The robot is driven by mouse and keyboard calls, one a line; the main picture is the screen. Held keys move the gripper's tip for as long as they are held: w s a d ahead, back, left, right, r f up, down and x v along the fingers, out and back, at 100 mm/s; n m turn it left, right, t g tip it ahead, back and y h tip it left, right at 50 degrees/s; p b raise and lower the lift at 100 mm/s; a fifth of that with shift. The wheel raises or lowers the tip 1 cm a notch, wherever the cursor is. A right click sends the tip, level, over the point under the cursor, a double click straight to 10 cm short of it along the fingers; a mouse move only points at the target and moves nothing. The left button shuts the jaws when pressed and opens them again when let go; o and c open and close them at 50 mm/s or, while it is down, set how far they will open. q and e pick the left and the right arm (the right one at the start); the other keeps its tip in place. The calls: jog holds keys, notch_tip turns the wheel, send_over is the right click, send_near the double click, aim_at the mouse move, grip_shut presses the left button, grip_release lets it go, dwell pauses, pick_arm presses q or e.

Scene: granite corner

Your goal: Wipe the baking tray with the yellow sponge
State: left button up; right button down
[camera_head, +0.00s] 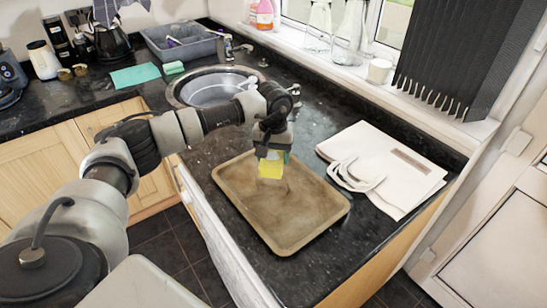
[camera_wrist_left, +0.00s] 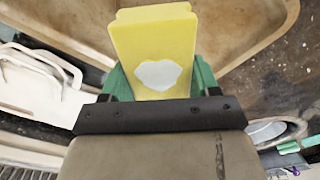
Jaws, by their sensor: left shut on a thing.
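The brown baking tray (camera_head: 290,219) lies flat on the dark granite counter in the head view. It also shows behind the sponge in the left wrist view (camera_wrist_left: 250,22). My left gripper (camera_head: 272,158) is over the back part of the tray, pointing down. It is shut on the yellow sponge (camera_head: 271,169), which has a pale patch on its face in the left wrist view (camera_wrist_left: 152,35). The sponge's lower end is at or just above the tray's surface; I cannot tell whether it touches. My right gripper is not in view.
A white tote bag (camera_head: 388,160) lies on the counter right of the tray. A round sink (camera_head: 212,88) is behind it, with a grey dish tub (camera_head: 180,42) beyond. A green cloth (camera_head: 135,76) and a green sponge (camera_head: 173,68) lie left of the sink. The counter's front edge is close to the tray.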

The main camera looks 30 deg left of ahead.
aim_at(274, 153)
pick_arm(q)
jog(key=shift+r, duration=0.15)
jog(key=shift+r+p, duration=0.65)
jog(key=shift+r, duration=0.8)
